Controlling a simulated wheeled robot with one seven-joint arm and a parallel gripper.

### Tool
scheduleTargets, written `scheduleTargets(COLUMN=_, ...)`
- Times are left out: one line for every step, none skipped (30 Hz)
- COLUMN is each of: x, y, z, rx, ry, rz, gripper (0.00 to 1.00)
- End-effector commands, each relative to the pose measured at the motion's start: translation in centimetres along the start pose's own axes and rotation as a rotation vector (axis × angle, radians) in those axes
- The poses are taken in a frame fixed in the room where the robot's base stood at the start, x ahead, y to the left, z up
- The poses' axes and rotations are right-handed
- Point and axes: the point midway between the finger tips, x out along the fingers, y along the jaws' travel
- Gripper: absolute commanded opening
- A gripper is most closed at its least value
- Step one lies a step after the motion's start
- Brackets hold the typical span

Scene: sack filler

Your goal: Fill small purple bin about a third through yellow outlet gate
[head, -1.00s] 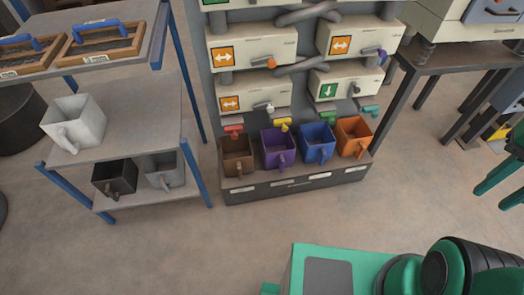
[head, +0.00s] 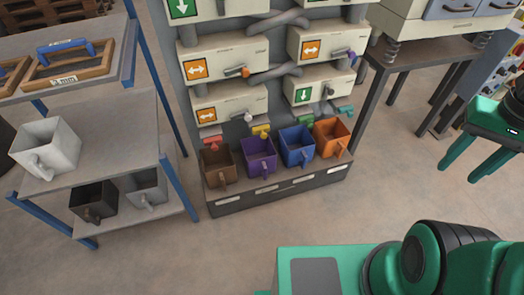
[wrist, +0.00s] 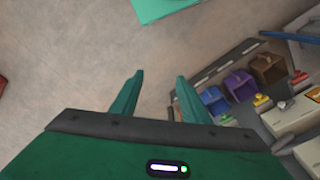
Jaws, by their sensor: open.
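The small purple bin (head: 259,156) stands upright on the low ledge of the sack filler, between a brown bin and a blue bin. The yellow outlet gate (head: 261,132) sits just above and behind it. The bin's visible inside looks dark, and I cannot tell whether it holds anything. In the wrist view the purple bin (wrist: 239,84) and the yellow gate (wrist: 262,100) show at the right. My gripper (wrist: 160,92) is open and empty, its two green fingers apart, away from the bins.
The brown bin (head: 219,168), blue bin (head: 297,146) and orange bin (head: 332,137) share the ledge. A shelf rack (head: 95,145) with a white bin (head: 45,146) stands at left. The floor before the ledge is clear.

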Motion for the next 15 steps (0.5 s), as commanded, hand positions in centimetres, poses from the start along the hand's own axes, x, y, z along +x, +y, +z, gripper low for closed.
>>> scheduleTargets(x=0.5, y=-0.6, z=-1.6, rx=-0.02, ry=0.018, rz=0.012, gripper=0.42)
scheduleTargets(x=0.8, y=-1.0, z=-2.7, rx=-0.032, ry=0.037, rz=0.018, gripper=0.42)
scheduleTargets(x=1.3, y=-1.6, z=-4.3, rx=-0.05, ry=0.065, rz=0.025, gripper=0.42)
scheduleTargets(x=1.7, y=-2.1, z=-5.5, rx=-0.065, ry=0.086, rz=0.03, gripper=0.42)
scheduleTargets(x=2.1, y=-2.6, z=-6.8, rx=-0.08, ry=0.108, rz=0.034, gripper=0.42)
scheduleTargets(x=2.6, y=-3.4, z=-8.4, rx=-0.1, ry=0.14, rz=0.038, gripper=0.42)
scheduleTargets(x=3.0, y=-4.0, z=-9.7, rx=-0.116, ry=0.162, rz=0.04, gripper=0.42)
scheduleTargets(x=3.5, y=-4.7, z=-10.8, rx=-0.132, ry=0.185, rz=0.042, gripper=0.42)
scheduleTargets(x=4.1, y=-5.6, z=-12.3, rx=-0.153, ry=0.214, rz=0.044, gripper=0.42)
scheduleTargets(x=4.5, y=-6.3, z=-13.5, rx=-0.168, ry=0.236, rz=0.044, gripper=0.42)
scheduleTargets(x=5.0, y=-7.1, z=-14.5, rx=-0.184, ry=0.258, rz=0.044, gripper=0.42)
scheduleTargets(x=5.7, y=-8.2, z=-15.9, rx=-0.206, ry=0.287, rz=0.042, gripper=0.42)
scheduleTargets(x=6.2, y=-9.0, z=-16.9, rx=-0.222, ry=0.308, rz=0.04, gripper=0.42)
scheduleTargets(x=6.7, y=-9.9, z=-17.9, rx=-0.239, ry=0.33, rz=0.036, gripper=0.42)
scheduleTargets(x=7.4, y=-11.2, z=-19.1, rx=-0.261, ry=0.359, rz=0.031, gripper=0.42)
